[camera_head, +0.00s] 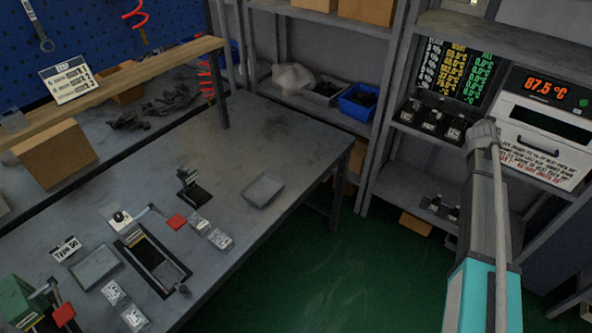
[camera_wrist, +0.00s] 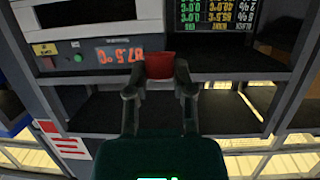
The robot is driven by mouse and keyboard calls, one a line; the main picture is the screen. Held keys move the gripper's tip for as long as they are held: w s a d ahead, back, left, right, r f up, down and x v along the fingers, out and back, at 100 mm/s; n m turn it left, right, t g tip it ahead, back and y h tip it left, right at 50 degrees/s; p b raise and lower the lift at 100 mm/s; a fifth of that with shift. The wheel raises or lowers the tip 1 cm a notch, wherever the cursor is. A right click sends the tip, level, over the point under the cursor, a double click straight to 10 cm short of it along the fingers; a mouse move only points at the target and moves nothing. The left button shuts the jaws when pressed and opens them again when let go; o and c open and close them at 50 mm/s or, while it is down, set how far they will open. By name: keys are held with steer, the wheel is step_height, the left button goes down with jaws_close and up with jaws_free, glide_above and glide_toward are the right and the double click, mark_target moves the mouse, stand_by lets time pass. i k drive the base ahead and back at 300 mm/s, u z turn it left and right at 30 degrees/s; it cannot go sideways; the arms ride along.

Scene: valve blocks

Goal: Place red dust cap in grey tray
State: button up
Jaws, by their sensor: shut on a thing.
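My gripper (camera_wrist: 160,88) shows in the wrist view, shut on a red dust cap (camera_wrist: 160,65) held between its fingertips. The cap looks like a small red block, its lower part partly hidden by the fingers. In the head view my arm rises at the right, and neither the gripper nor the held cap can be made out. A shallow, empty-looking grey tray (camera_head: 263,191) lies on the workbench near its right edge. Another grey tray (camera_head: 96,268) lies further left, beside a "Type 50" label. The gripper is away from both trays, facing the shelf.
The workbench (camera_head: 250,140) holds a black fixture (camera_head: 152,262), small metal blocks (camera_head: 219,239) and a red piece (camera_head: 177,221). A shelf unit stands at the right with a device reading 87.5 °C (camera_head: 545,120) and black-and-metal blocks (camera_head: 432,123). Green floor lies between bench and shelf.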

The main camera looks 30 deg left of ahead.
mark_target(257, 199)
steer(key=u, duration=0.2)
steer(key=i, duration=0.25)
steer(key=u, duration=3.05)
steer(key=i, duration=0.25)
steer(key=u, duration=1.3)
